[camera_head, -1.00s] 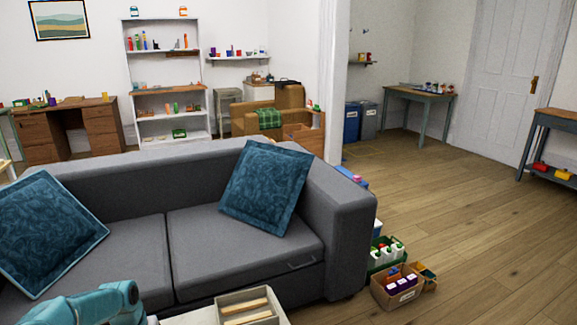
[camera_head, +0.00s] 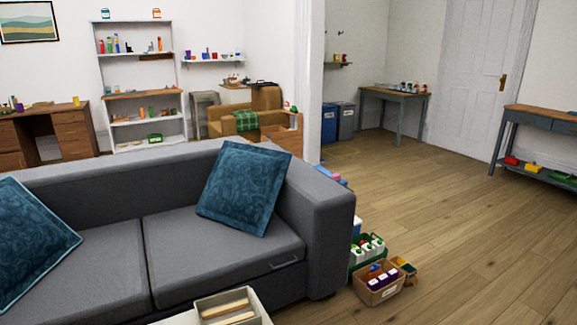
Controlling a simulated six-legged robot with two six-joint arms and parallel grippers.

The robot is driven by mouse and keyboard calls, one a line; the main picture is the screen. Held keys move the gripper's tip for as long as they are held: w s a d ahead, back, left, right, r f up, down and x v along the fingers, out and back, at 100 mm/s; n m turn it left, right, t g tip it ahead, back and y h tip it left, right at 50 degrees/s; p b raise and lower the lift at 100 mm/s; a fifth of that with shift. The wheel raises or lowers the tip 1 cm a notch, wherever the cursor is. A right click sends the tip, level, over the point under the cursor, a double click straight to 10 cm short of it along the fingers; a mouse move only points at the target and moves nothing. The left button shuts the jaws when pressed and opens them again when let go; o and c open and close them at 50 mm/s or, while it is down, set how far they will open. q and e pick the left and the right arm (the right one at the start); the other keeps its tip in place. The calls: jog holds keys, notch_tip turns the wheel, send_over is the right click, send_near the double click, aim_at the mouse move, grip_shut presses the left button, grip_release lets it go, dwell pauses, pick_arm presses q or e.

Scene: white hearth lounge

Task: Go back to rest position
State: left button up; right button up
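Neither of my grippers shows in the head view now, and no part of my arms is in the picture. Whether they are open or shut is hidden. The task names no object. A light tray (camera_head: 258,312) with pale wooden bars in it sits at the bottom edge, partly cut off by the frame.
A grey sofa (camera_head: 75,262) with two blue cushions (camera_head: 243,187) (camera_head: 30,240) fills the left and middle. A cardboard box (camera_head: 378,290) and a green crate (camera_head: 357,258) stand on the floor at its right end. Open wooden floor (camera_head: 460,240) lies to the right.

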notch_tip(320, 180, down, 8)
jog(key=b, duration=0.7)
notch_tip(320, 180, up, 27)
jog(key=p, duration=2.8)
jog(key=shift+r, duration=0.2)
